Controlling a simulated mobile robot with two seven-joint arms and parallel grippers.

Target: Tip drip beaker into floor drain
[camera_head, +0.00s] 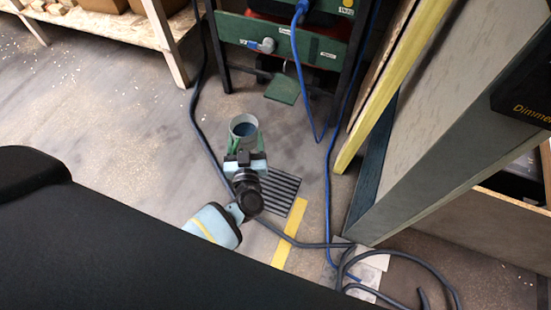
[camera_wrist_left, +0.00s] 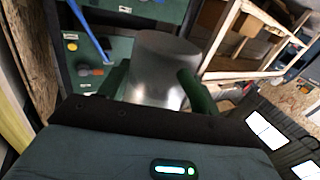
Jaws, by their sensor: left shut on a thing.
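The drip beaker (camera_head: 244,128) is a grey cylinder with bluish content or a bluish inside seen through its open top in the head view. My left gripper (camera_head: 245,150) is shut on it, with green fingers on either side. In the left wrist view the beaker (camera_wrist_left: 160,75) shows as a pale, shiny cylinder between the green fingers of the gripper (camera_wrist_left: 155,92); it looks about upright. The floor drain (camera_head: 281,190) is a dark slatted grate in the floor, just right of and below the beaker and partly behind my wrist. My right gripper is not in view.
A yellow strip (camera_head: 290,232) lies beside the drain. A dark cable (camera_head: 206,140) runs across the floor past my arm, and a blue hose (camera_head: 301,85) hangs from the green cabinet (camera_head: 280,40). Grey and yellow uprights (camera_head: 395,85) stand at right. Floor at left is clear.

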